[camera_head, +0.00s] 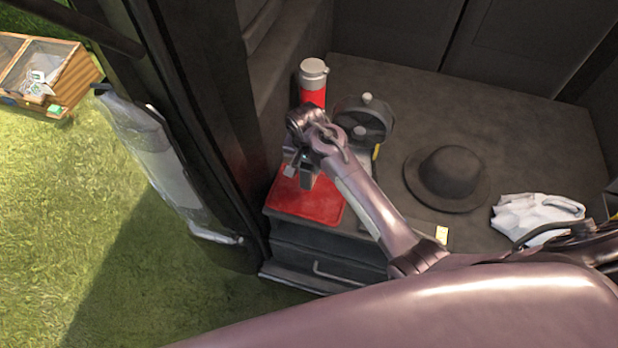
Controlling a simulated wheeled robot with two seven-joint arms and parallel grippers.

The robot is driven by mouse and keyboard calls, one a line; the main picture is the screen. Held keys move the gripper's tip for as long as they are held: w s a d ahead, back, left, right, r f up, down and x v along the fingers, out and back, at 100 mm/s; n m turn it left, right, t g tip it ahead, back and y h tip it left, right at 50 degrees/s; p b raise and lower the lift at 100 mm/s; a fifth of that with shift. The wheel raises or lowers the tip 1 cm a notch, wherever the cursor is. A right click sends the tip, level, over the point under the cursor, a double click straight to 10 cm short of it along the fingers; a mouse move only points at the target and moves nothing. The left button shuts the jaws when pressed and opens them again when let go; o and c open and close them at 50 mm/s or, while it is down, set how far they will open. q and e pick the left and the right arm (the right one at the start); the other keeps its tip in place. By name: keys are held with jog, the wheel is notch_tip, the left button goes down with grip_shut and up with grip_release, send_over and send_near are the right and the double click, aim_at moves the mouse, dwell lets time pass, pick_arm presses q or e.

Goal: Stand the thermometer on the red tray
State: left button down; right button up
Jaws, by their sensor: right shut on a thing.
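The red tray (318,207) lies flat on the dark surface at the near left corner, above a drawer. My right gripper (298,170) is over the back left part of the tray, pointing down. It is shut on a small grey thing (289,171), most likely the thermometer. The gripper and arm hide most of this thing, and I cannot tell whether its base touches the tray. The front and right of the tray show bare red. My left gripper is not in view.
A red flask (312,92) with a grey lid stands behind the gripper. A dark round object (366,117) with knobs is to its right. A black hat (447,178) and white cloth (535,213) lie further right. A dark pillar borders the tray's left side.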

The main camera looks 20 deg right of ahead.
aim_at(308, 165)
notch_tip(308, 165, down, 3)
jog(key=shift+r, duration=0.1)
notch_tip(308, 165, down, 4)
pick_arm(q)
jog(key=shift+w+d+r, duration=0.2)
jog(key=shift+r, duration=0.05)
pick_arm(e)
jog(key=shift+f, duration=0.4)
jog(key=o, duration=1)
jog(key=shift+f, duration=0.1)
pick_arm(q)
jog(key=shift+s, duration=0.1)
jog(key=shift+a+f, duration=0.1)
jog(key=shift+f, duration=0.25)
pick_arm(e)
jog(key=r, duration=0.8)
jog(key=s+a+r, duration=0.1)
jog(key=r, duration=0.3)
jog(key=shift+s+r, duration=0.1)
jog(key=shift+s+d, duration=0.1)
